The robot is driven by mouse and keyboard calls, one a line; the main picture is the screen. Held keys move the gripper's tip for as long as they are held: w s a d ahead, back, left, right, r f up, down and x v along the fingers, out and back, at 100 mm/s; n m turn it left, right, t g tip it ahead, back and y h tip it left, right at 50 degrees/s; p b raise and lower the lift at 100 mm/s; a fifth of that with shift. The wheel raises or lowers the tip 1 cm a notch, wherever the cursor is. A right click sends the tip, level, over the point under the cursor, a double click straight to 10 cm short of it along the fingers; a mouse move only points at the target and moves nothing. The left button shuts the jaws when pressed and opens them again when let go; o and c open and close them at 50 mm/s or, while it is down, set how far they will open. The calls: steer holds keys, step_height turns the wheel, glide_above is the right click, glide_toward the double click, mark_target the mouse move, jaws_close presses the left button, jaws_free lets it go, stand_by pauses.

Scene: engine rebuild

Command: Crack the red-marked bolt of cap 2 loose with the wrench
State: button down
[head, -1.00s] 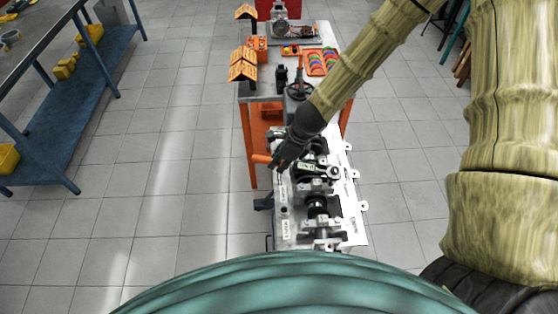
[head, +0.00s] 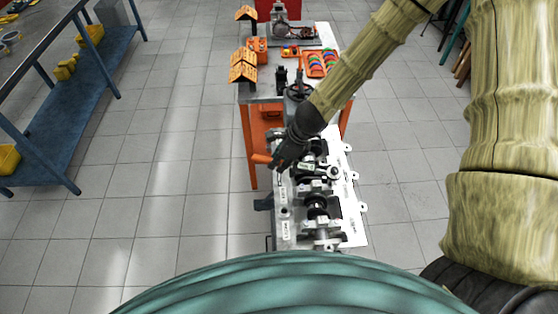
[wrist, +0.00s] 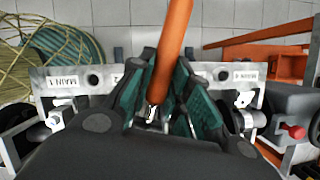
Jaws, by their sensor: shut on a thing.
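My gripper (head: 279,163) is over the left edge of the engine block (head: 283,226). It is shut on the wrench, whose orange handle (head: 261,158) sticks out to the left in the head view. In the wrist view the orange handle (wrist: 174,45) rises between the dark teal finger pads of my gripper (wrist: 160,108), with a bit of shiny metal below it. The wrench's working end is hidden. A red-tipped part (wrist: 297,131) shows at the right in the wrist view; I cannot tell whether it is the marked bolt of cap 2.
The block's label plates read MAIN 1 (wrist: 62,84) and MAIN 3 (wrist: 240,75). Behind the block stands a table (head: 262,92) with an orange tray (head: 321,63) and small parts. A blue shelf bench (head: 70,100) is at the left. The floor between is clear.

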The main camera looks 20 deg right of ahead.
steer(key=shift+r, duration=0.3)
stand_by(0.4)
steer(key=shift+r+p, duration=0.95)
steer(key=shift+r, duration=0.35)
steer(key=shift+d, duration=0.1)
